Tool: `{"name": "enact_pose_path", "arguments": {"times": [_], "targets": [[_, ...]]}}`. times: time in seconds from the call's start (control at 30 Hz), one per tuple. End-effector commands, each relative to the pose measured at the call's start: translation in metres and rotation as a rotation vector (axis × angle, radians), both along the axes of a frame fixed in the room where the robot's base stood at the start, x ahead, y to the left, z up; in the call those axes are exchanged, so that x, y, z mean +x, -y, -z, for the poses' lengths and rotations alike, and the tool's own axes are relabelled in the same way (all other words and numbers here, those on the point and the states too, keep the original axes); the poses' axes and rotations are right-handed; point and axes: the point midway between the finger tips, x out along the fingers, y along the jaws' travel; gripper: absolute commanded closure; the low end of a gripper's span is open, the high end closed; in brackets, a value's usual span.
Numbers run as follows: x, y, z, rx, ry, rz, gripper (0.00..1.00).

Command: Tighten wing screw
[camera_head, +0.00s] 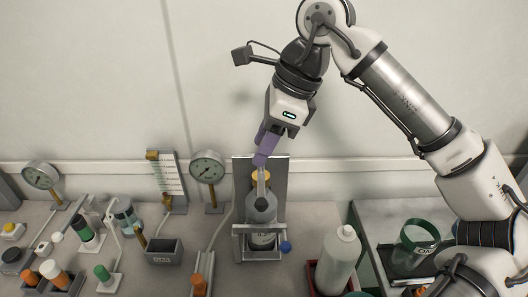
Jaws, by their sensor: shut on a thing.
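My gripper (262,160), with purple fingers, points down over the metal stand (241,190) in the middle of the bench. It is shut on a narrow grey upright piece (261,187) above the dark grey rounded body (261,208) in the stand. I cannot tell whether this piece is the wing screw. A yellow part (254,175) shows just behind it. A blue ball-like knob (286,247) sits at the lower right of the stand. The exact contact between the fingers and the piece is too small to make out.
A dial gauge (207,168) stands left of the stand, with a dark box (163,251) nearer. Several small testers crowd the left bench. A white bottle (338,262) and a green ring (419,237) are on the right. The wall is close behind.

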Motion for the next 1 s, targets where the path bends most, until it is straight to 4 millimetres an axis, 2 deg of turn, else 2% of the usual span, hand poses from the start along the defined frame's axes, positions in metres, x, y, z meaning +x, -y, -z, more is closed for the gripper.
{"name": "enact_pose_path", "arguments": {"times": [0.6,1.0], "targets": [[-0.0035,-0.001,0.0021,-0.003,0.004,0.58,0.81],[-0.0045,-0.002,0.0003,-0.001,0.002,0.839,0.81]]}}
